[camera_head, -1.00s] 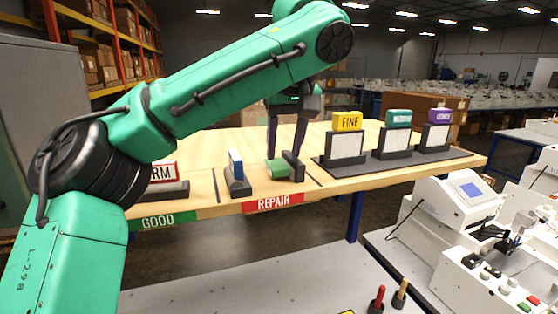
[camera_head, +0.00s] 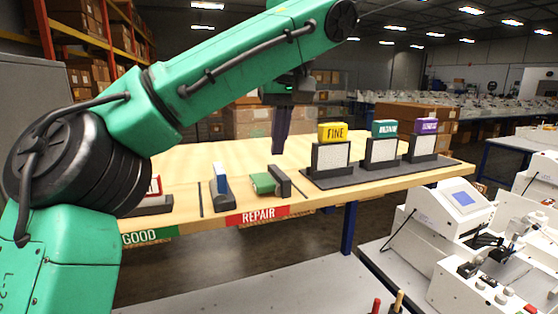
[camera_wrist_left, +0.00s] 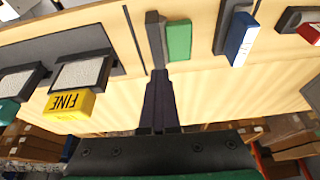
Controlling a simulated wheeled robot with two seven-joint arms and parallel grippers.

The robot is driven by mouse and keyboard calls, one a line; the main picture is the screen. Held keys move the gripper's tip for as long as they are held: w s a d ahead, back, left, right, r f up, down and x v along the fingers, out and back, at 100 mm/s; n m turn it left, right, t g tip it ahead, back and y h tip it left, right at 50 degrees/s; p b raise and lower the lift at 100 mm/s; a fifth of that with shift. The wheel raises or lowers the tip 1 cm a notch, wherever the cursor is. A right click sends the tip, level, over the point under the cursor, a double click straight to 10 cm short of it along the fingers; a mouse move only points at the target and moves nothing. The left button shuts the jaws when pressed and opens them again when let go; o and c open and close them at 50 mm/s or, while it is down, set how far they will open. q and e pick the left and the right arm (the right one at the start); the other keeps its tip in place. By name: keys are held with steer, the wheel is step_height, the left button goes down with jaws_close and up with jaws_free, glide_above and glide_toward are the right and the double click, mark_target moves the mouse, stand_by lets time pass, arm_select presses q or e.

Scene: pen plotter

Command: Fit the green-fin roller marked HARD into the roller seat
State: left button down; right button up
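A green block (camera_head: 262,183) lies on the wooden table against a dark upright piece (camera_head: 280,181), above the REPAIR label. Both also show in the left wrist view, the green block (camera_wrist_left: 179,40) beside the dark piece (camera_wrist_left: 156,38). No HARD marking is readable, so I cannot tell whether this is the green-fin roller. My left gripper (camera_head: 281,148) points down above and behind the block, apart from it. In the left wrist view its fingers (camera_wrist_left: 158,75) are together with nothing visible between them. I cannot make out the roller seat. My right gripper is not in view.
A blue-and-white piece (camera_head: 221,180) stands left of the block, near the GOOD label (camera_head: 145,236). A dark rack (camera_head: 345,178) with yellow FINE (camera_head: 333,132), teal (camera_head: 384,128) and purple (camera_head: 426,125) blocks stands right. A white machine with a screen (camera_head: 462,193) stands at lower right.

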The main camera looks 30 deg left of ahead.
mark_target(279, 173)
arm_select(q)
step_height(279, 173, up, 6)
steer(key=shift+c, duration=1.6)
jaws_free()
steer(key=shift+s+d, duration=0.2)
